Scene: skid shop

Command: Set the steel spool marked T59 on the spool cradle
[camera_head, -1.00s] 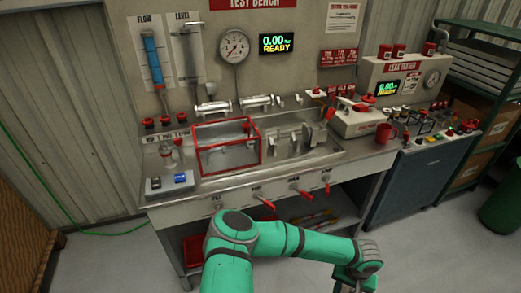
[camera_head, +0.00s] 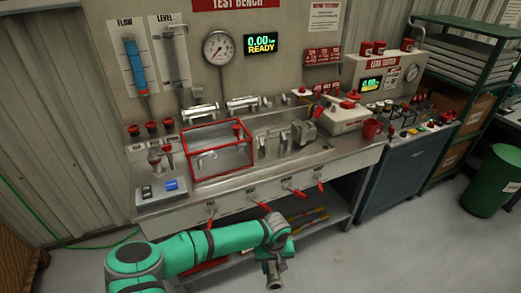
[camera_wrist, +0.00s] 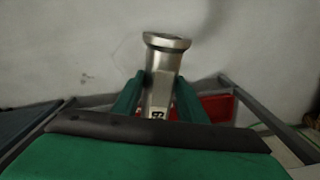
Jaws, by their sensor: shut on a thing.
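My gripper (camera_head: 273,256) is in front of the test bench, below its top. It is shut on a steel spool (camera_head: 275,274), which hangs below the fingers in the head view. In the wrist view the spool (camera_wrist: 162,65) stands between the green fingers (camera_wrist: 160,98), its flanged end outward. A dark mark on it is partly hidden; I cannot read it fully. Notched metal brackets (camera_head: 284,145) on the bench's right half look like the spool cradle; no spool clearly rests on them.
A red-framed clear box (camera_head: 217,152) stands left of the brackets. Red-handled valves (camera_head: 252,196) line the bench front. A red mug (camera_head: 371,128) and pale machine (camera_head: 342,117) stand right. The floor ahead of the bench is clear.

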